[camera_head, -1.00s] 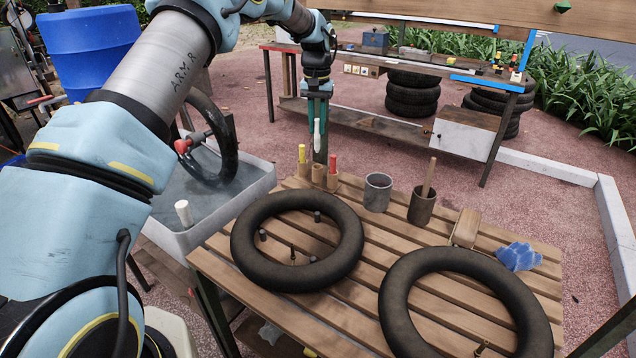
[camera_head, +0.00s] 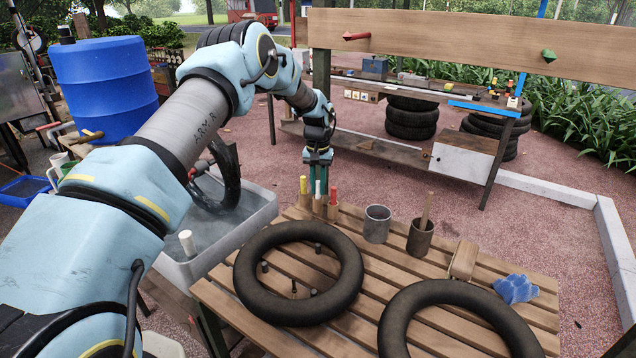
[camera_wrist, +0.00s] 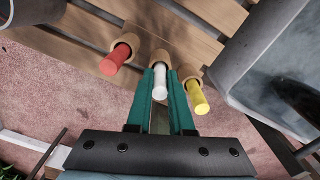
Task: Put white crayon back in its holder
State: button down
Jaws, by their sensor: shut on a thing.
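The white crayon (camera_head: 318,187) stands upright between a yellow crayon (camera_head: 303,184) and a red crayon (camera_head: 333,194) at the table's far left corner. In the wrist view the white crayon (camera_wrist: 160,82) has its far end in the middle wooden holder (camera_wrist: 159,58). The red crayon (camera_wrist: 115,58) and yellow crayon (camera_wrist: 196,97) stand in the holders on either side. My gripper (camera_head: 318,178) points down over the holders. Its green fingers (camera_wrist: 160,95) lie on either side of the white crayon and are shut on it.
A grey metal cup (camera_head: 377,225) and a dark cup with a wooden handle (camera_head: 420,238) stand right of the holders. Black tyre rings (camera_head: 255,268) lie on the slatted table. A grey water basin (camera_head: 262,216) is at left.

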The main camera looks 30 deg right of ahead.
jog(key=shift+f, duration=0.1)
jog(key=c, duration=0.8)
grip_release()
jog(key=r+b, duration=0.2)
jog(key=r, duration=0.2)
jog(key=r+b, duration=0.2)
jog(key=r, duration=0.3)
jog(key=shift+s+d+r+b, duration=0.15)
jog(key=shift+d+r+b, duration=0.05)
jog(key=shift+r+b, duration=0.1)
jog(key=shift+a+r, duration=0.1)
jog(key=shift+r, duration=0.45)
jog(key=s+a+r+n, duration=0.1)
jog(key=a+r, duration=0.1)
jog(key=a, duration=1)
jog(key=s+a+r+n, duration=0.1)
jog(key=a+r+n, duration=0.1)
jog(key=a, duration=1.1)
jog(key=s+a+f+n+t, duration=0.1)
jog(key=s+a+f+n, duration=0.1)
jog(key=s+a, duration=1.5)
jog(key=a+n, duration=0.1)
jog(key=a, duration=0.2)
jog(key=shift+s+t, duration=0.2)
jog(key=shift+t, duration=0.1)
